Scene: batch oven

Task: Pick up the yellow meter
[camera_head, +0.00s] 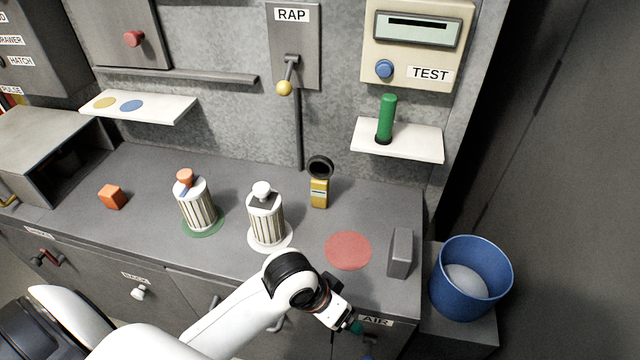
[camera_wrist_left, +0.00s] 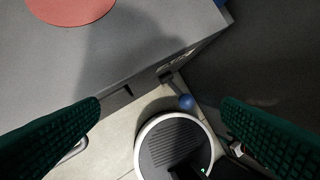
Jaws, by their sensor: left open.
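The yellow meter (camera_head: 319,193) stands upright on the grey counter in the head view, with a black ring on top. It is right of the white-capped striped canister and behind the red disc. My left gripper (camera_head: 354,326) is at the counter's front edge, well in front of the meter and apart from it. In the left wrist view my left gripper (camera_wrist_left: 165,125) shows two green fingers spread wide with nothing between them. The meter is not in that view. My right gripper is in neither view.
A red disc (camera_head: 348,250) and a grey block (camera_head: 401,253) lie on the right of the counter. The white-capped canister (camera_head: 266,220) and orange-capped canister (camera_head: 196,205) stand left of the meter. A shelf (camera_head: 420,144) holds a green cylinder (camera_head: 386,118). A blue bucket (camera_head: 470,280) stands right.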

